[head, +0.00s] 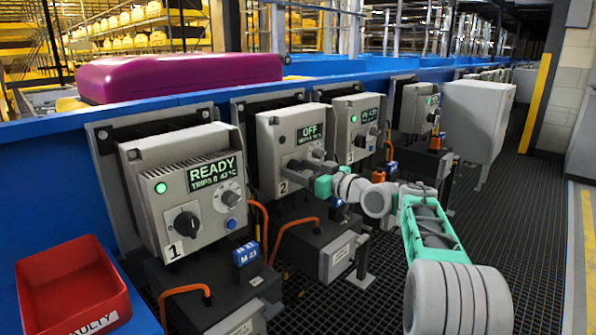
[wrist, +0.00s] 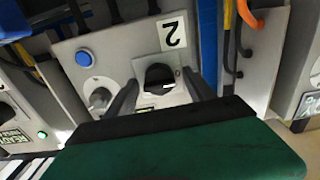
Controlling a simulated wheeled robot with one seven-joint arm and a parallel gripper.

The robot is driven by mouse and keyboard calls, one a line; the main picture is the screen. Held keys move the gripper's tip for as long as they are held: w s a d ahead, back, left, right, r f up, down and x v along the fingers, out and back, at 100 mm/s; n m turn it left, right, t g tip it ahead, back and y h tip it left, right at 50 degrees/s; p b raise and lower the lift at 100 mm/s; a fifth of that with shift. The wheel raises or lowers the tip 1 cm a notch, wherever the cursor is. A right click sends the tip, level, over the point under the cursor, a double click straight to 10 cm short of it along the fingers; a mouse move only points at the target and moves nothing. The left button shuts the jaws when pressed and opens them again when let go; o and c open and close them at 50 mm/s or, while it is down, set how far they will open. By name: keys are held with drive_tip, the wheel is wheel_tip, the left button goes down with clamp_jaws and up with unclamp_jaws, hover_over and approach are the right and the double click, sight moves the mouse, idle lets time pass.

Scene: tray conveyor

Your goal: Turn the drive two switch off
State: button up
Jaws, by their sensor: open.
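The drive two box (head: 270,130) is a grey unit marked 2, and its display reads OFF in the head view. No green lamp shows lit on it. Its black rotary switch (wrist: 158,76) is in the wrist view, which is upside down, beside the label 2. A white mark on the knob points right in that picture. My gripper (head: 296,169) is open in front of the box, its two dark fingers on either side of the switch in the wrist view (wrist: 160,84). Whether they touch the knob, I cannot tell. My gripper hides the switch in the head view.
The drive one box (head: 192,180) at left shows READY with a green lamp. Drive three (head: 358,125) stands close behind to the right. Orange cables (head: 295,222) loop below. A red bin (head: 70,285) hangs at the lower left. Dark grating floor is free at right.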

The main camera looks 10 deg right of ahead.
drive_tip(key=shift+d, duration=0.1)
drive_tip(key=p+v, duration=0.1)
drive_tip(key=v, duration=0.6)
drive_tip(key=shift+s+p, duration=0.3)
drive_tip(key=shift+p, duration=0.05)
drive_tip(key=shift+d, duration=0.15)
